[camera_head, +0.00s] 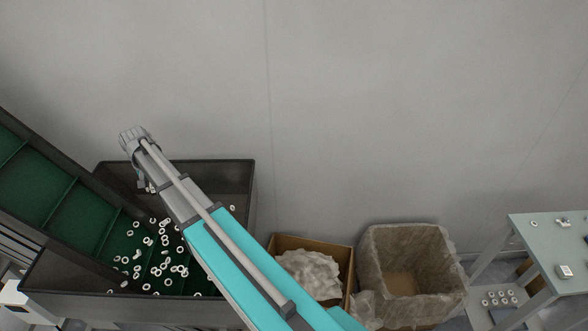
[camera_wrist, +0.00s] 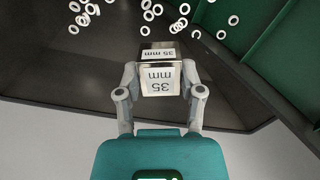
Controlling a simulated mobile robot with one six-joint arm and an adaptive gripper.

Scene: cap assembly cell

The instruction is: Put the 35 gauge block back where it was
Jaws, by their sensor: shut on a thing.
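The 35 gauge block (camera_wrist: 160,79) is a metal block with "35 mm" printed on its faces. It shows in the wrist view between the fingers of my gripper (camera_wrist: 160,84), which is shut on it. The block is held above the dark floor of a black bin (camera_head: 245,200). In the head view my arm reaches over this bin; the gripper end points down behind the wrist, and the block cannot be made out there.
Many white rings (camera_head: 163,255) lie in the bin by a green cleated conveyor (camera_head: 45,190). To the right are a cardboard box (camera_head: 345,262) with white wrap, a lined open box (camera_head: 450,270) and a table (camera_head: 540,240) with small parts. A grey wall stands behind.

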